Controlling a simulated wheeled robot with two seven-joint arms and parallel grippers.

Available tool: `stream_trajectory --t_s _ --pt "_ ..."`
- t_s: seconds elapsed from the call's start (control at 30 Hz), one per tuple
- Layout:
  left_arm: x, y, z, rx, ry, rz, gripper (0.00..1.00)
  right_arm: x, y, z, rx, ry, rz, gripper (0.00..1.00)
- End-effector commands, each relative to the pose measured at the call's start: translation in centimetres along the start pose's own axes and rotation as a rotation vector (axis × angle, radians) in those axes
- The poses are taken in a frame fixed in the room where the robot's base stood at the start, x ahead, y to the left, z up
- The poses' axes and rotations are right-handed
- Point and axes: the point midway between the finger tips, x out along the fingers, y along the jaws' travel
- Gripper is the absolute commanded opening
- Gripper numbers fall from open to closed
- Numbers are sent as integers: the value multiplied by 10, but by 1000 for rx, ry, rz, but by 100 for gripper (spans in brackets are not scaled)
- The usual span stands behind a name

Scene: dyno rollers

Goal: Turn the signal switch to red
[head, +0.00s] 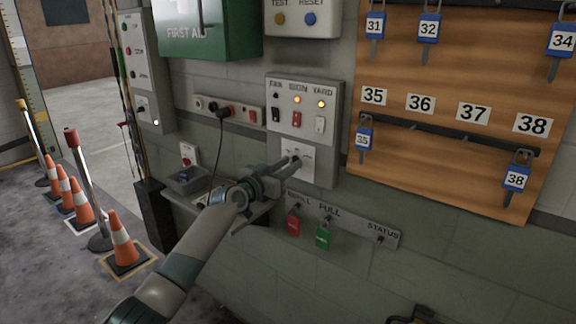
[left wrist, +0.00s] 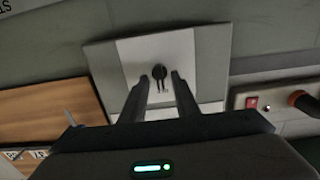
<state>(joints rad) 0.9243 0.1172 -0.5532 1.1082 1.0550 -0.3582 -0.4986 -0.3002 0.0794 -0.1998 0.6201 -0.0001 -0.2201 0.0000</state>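A rotary switch with a small black knob (left wrist: 158,72) sits on a pale plate (left wrist: 134,52) in the left wrist view. In the head view this plate (head: 308,172) is the lower part of the grey wall panel, below three toggle switches. Its markings are too small to read, so I cannot tell which position is red. My left gripper (head: 294,166) reaches to the plate. In the left wrist view its two fingers (left wrist: 159,79) are apart, one on each side of the knob, with no clear contact. My right gripper is not in view.
A socket strip (head: 250,114) with a plugged cable is to the left. Red (head: 293,224) and green tags (head: 322,236) hang beneath. A wooden key board (head: 440,160) is right.

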Motion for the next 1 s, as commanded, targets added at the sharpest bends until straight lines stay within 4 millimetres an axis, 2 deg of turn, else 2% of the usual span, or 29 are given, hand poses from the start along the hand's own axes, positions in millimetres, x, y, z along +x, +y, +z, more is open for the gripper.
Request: stream_trajectory --t_s 0.17,0.2,0.3,0.73,1.0 --pt "0 0 0 0 0 0 28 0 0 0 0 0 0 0" --pt "0 0 0 0 0 0 23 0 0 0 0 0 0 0" --pt "0 0 0 0 0 0 0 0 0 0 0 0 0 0" --pt "0 0 0 -29 0 0 0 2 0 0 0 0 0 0" --pt "0 -1 1 -153 1 -1 0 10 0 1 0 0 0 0"
